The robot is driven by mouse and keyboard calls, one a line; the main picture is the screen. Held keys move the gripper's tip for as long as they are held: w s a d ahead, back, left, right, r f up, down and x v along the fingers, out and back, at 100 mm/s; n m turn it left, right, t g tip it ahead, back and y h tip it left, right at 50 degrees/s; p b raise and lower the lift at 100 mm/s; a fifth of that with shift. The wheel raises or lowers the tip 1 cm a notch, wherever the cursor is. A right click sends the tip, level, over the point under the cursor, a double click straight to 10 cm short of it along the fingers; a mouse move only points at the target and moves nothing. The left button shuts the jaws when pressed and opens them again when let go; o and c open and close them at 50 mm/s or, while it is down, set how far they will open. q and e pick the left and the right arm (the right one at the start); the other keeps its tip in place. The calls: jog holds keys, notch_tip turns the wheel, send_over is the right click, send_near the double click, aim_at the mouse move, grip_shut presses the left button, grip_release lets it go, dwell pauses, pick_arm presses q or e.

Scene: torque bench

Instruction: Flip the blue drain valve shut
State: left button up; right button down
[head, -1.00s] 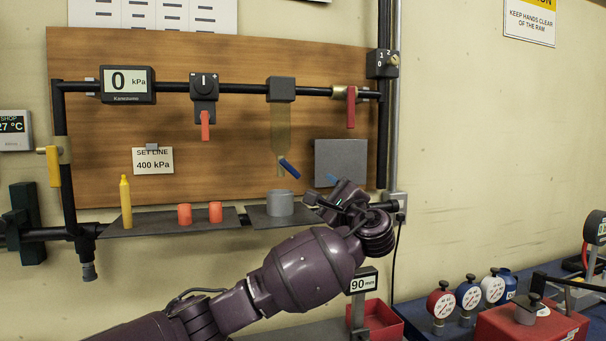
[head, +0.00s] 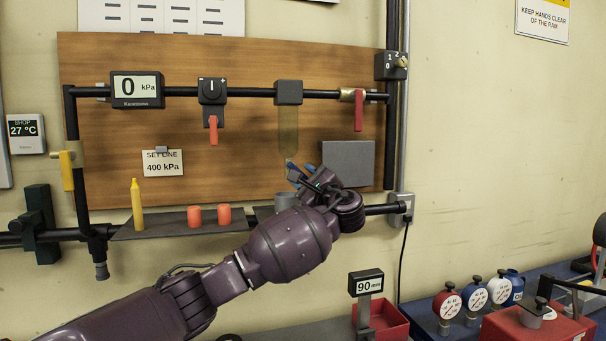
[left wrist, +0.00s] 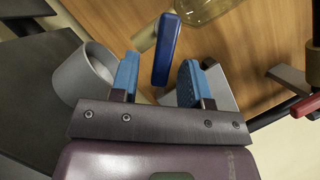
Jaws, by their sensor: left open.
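The blue drain valve lever (left wrist: 166,50) hangs below the clear bowl (left wrist: 205,8) in the left wrist view. My left gripper (left wrist: 158,80) is open, its blue-padded fingers on either side of the lever's lower end, with gaps visible on both sides. I see no clear contact. In the head view my left gripper (head: 303,174) is just below the yellowish bowl (head: 288,130) and hides most of the lever. My right gripper is not in view.
A grey cup (left wrist: 84,75) stands close beside the left finger in the wrist view. A grey plate (head: 348,163) is right of the gripper. Red-handled valves (head: 359,110) and a gauge reading 0 kPa (head: 137,89) are on the pipe above. Orange cylinders (head: 224,215) stand on the shelf.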

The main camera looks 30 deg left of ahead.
pick_arm(q)
jog(key=shift+w+a+r, duration=0.1)
jog(key=shift+w+a, duration=0.15)
jog(key=shift+a, duration=0.15)
grip_shut()
